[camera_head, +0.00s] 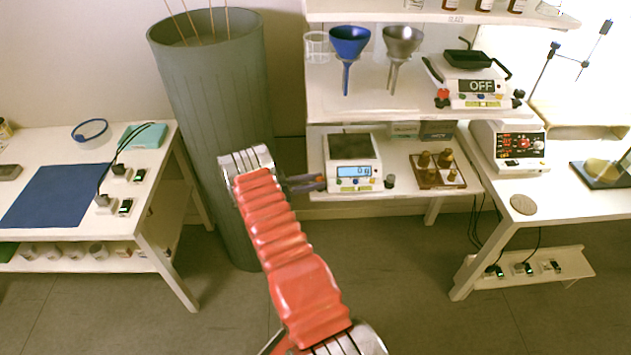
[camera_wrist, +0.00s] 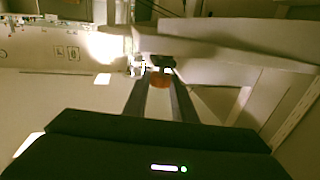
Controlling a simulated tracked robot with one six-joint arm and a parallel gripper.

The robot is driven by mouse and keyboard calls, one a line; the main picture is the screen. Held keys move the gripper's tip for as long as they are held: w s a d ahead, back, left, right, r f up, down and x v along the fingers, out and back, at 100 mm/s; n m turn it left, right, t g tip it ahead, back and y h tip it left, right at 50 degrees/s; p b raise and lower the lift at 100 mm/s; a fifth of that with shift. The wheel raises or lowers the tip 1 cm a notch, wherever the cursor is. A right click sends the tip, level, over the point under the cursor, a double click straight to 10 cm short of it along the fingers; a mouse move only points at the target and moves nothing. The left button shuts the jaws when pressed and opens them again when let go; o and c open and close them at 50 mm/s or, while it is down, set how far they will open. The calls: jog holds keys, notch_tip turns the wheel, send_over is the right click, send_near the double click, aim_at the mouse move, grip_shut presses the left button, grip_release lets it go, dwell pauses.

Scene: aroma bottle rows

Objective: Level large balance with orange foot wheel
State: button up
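A white balance (camera_head: 352,181) with a dark pan stands on the lower shelf and its lit blue display reads 0 g. An orange foot wheel (camera_wrist: 160,79) shows between my fingertips in the wrist view, at the balance's front left corner. My gripper (camera_head: 316,183) reaches in from the left, its two fingers on either side of the wheel. The wheel fills the narrow gap, so the fingers look shut on it. A dark foot wheel (camera_head: 390,181) is at the balance's right. Its bubble level is too small to read.
A second balance (camera_head: 478,86) showing OFF stands on the shelf above, with a red-orange foot wheel (camera_head: 442,97). A wooden weight block (camera_head: 437,178) is right of the lower balance. A tall grey bin (camera_head: 215,100) stands left, close to my arm. The floor in front is clear.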

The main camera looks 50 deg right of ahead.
jog(key=o, duration=0.5)
jog(key=shift+c, duration=0.2)
jog(key=shift+w+a, duration=0.1)
jog(key=v, duration=1.3)
jog(key=shift+w+a, duration=0.2)
jog(key=shift+a, duration=0.05)
